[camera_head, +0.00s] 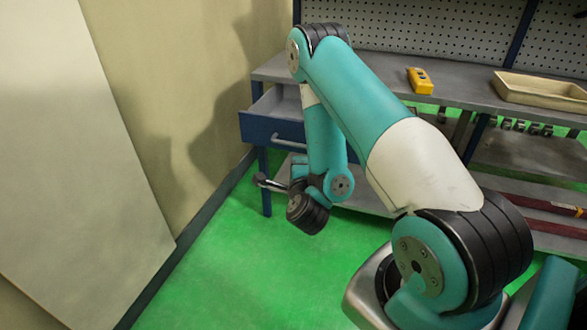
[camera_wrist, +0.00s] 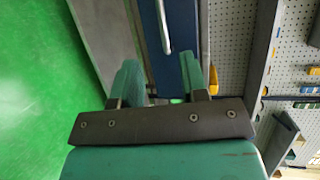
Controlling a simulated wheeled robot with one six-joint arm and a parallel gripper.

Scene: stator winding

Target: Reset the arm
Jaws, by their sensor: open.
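My arm, teal and white with black joints, reaches up and folds down in front of the workbench in the head view. Its end hangs beside the bench's blue drawer, and the fingers cannot be clearly made out there. In the wrist view my gripper (camera_wrist: 170,78) shows two teal fingers standing apart with nothing between them. The blue drawer front (camera_wrist: 179,65) lies beyond the gap, and its handle (camera_wrist: 163,28) is above the fingertips.
The grey workbench (camera_head: 380,92) has an open blue drawer (camera_head: 265,127). A yellow device (camera_head: 420,80) and a beige tray (camera_head: 540,92) rest on top. A pegboard (camera_head: 430,28) stands behind. A pale panel (camera_head: 70,170) is at left; green floor (camera_head: 225,275) is clear.

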